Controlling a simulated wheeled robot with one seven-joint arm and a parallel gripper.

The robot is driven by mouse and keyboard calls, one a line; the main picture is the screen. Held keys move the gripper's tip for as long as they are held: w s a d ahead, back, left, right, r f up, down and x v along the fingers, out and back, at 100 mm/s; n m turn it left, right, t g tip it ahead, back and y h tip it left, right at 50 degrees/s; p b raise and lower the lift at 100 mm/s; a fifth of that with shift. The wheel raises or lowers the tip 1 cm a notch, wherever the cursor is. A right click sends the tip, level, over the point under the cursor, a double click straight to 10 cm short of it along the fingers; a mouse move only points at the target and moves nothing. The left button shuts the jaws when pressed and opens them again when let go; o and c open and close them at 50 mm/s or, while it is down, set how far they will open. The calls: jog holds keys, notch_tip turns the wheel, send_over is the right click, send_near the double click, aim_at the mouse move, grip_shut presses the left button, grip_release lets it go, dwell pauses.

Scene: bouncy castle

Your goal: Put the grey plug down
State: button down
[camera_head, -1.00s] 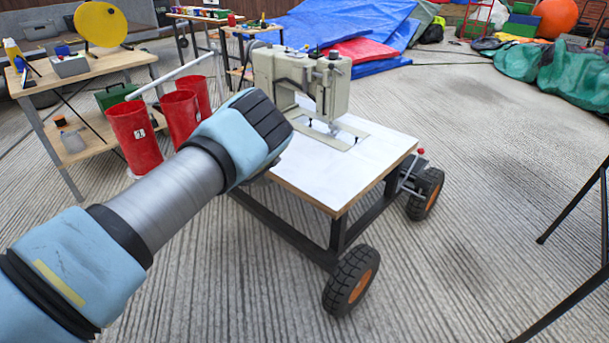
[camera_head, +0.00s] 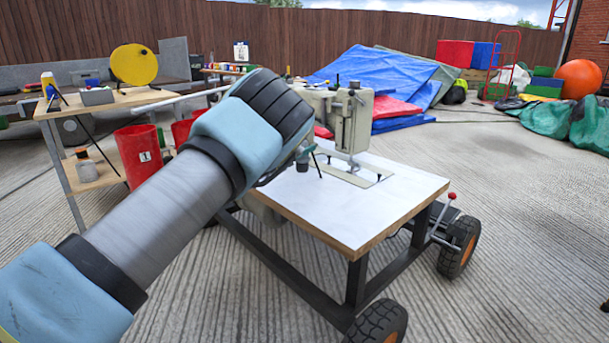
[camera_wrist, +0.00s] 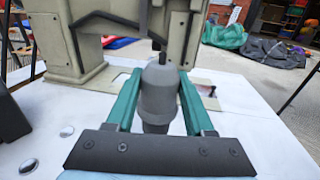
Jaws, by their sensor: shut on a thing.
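The grey plug (camera_wrist: 158,92) is between the two green fingers of my gripper (camera_wrist: 160,85) in the wrist view. My gripper is shut on it. In the head view my gripper (camera_head: 306,157) is partly hidden behind my wrist, over the left part of the white tabletop of a wheeled cart (camera_head: 345,215). A small grey part of the plug (camera_head: 302,163) seems to show there. I cannot tell whether the plug touches the tabletop.
A beige sewing machine (camera_head: 352,122) stands on the cart, close beyond my gripper. The front and right of the tabletop are clear. A wooden workbench (camera_head: 110,102) and a red bin (camera_head: 140,155) stand at left. Blue tarps (camera_head: 385,80) lie behind.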

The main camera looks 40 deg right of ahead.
aim_at(298, 165)
notch_tip(298, 165, down, 5)
jog(key=shift+f+b, duration=0.2)
jog(key=shift+b, duration=0.65)
jog(key=shift+c, duration=1.4)
grip_release()
jog(key=shift+r, duration=0.15)
jog(key=s+a+p, duration=0.1)
jog(key=a+p, duration=0.2)
jog(key=a, duration=0.9)
jog(key=shift+p, duration=0.35)
jog(key=shift+s, duration=0.1)
